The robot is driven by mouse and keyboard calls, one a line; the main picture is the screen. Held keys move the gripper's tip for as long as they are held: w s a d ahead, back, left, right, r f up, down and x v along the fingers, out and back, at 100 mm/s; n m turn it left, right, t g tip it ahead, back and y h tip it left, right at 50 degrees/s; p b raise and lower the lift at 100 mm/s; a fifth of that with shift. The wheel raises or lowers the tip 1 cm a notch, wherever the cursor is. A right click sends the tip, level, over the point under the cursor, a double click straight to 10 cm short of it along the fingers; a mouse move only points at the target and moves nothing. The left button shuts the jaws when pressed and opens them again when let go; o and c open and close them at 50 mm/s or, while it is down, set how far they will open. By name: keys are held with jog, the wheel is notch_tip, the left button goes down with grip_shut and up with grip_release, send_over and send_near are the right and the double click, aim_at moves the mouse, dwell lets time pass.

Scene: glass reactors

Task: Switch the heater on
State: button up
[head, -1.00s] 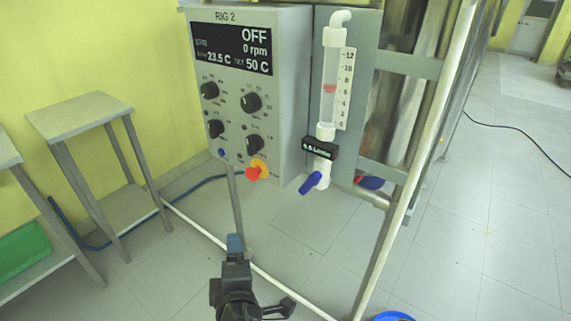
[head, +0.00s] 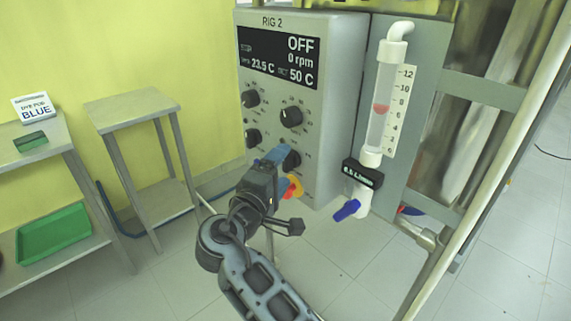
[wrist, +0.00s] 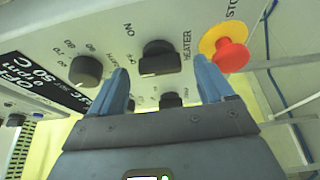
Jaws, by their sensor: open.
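The RIG 2 control box (head: 345,100) has a dark display (head: 278,58) reading OFF, 0 rpm, 23.5 C and a 50 C set value. The black heater knob (wrist: 158,58), labelled HEATER with an ON mark, sits ahead of my fingers in the wrist view. In the head view this lower right knob (head: 292,160) is partly hidden by my gripper (head: 276,156). My gripper (wrist: 163,84) is open, its blue fingers spread to either side of the knob's line. Whether they touch the knob cannot be told.
A red stop button (wrist: 232,55) on a yellow base sits close beside one finger; the head view shows it below my gripper (head: 293,187). Other knobs (head: 291,116) are near. A flow tube (head: 380,110) with a blue valve handle (head: 347,209) stands right. Side tables (head: 130,108) stand left.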

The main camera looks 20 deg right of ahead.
jog(key=shift+x, duration=1)
jog(key=shift+f, duration=0.1)
jog(key=c, duration=1)
